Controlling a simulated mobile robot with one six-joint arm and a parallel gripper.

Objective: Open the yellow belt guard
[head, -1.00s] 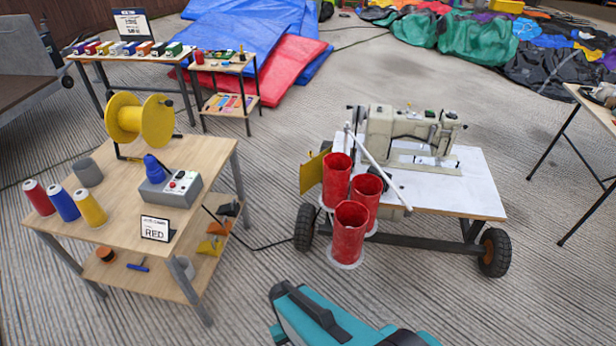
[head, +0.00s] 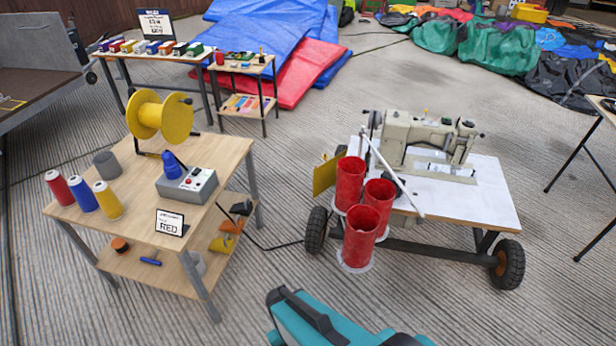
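The cream sewing machine (head: 428,140) sits on the white table top (head: 490,195) of the wheeled cart. A teal part of my body shows at the bottom middle. My gripper is not in view.
A wooden workbench (head: 130,215) at left holds thread cones, a yellow reel (head: 160,117) and a grey box (head: 187,186) with a blue knob. A black cable crosses the floor between bench and cart. Striped floor in front of the cart is clear.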

